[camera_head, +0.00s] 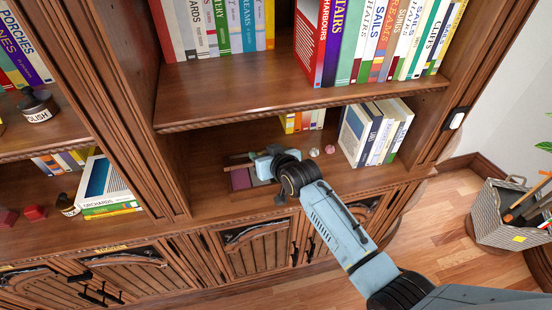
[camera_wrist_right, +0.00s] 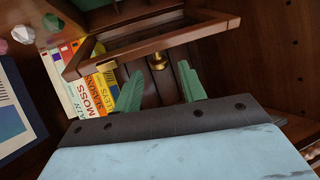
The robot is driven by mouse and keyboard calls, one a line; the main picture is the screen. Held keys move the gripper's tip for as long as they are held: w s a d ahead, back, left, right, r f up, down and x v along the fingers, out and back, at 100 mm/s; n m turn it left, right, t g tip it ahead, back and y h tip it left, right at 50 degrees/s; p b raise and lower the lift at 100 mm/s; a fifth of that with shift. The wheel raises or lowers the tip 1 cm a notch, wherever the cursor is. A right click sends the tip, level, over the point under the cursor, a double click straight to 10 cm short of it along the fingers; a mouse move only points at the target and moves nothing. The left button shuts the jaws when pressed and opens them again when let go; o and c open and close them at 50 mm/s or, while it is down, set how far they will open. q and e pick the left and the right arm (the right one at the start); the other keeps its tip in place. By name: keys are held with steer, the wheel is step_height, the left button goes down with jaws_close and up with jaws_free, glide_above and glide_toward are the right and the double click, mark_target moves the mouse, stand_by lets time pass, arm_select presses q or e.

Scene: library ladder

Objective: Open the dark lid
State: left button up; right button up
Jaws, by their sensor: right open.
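In the head view, a small dark box-like thing with a reddish-purple panel (camera_head: 240,179) and a brown strip (camera_head: 238,164) lies on the lower shelf, partly hidden by my right gripper (camera_head: 258,164). In the right wrist view, the right gripper (camera_wrist_right: 162,90) has its two green fingers apart, with nothing held between them. A dark brown wooden frame (camera_wrist_right: 150,42), which looks like the lid or the box rim, lies just beyond the fingers. I cannot tell whether a finger touches the wood. My left gripper is not in view.
Books (camera_head: 378,130) stand right of my gripper, and more (camera_head: 303,120) stand at the back of the shelf. Small pink (camera_head: 330,149) and pale (camera_head: 314,152) lumps lie between. The shelf above (camera_head: 270,88) overhangs this space. A striped basket (camera_head: 500,225) stands on the floor at right.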

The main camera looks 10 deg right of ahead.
steer(key=v, duration=0.7)
steer(key=shift+s+r, duration=0.2)
steer(key=shift+s, duration=0.1)
steer(key=shift+d, duration=0.1)
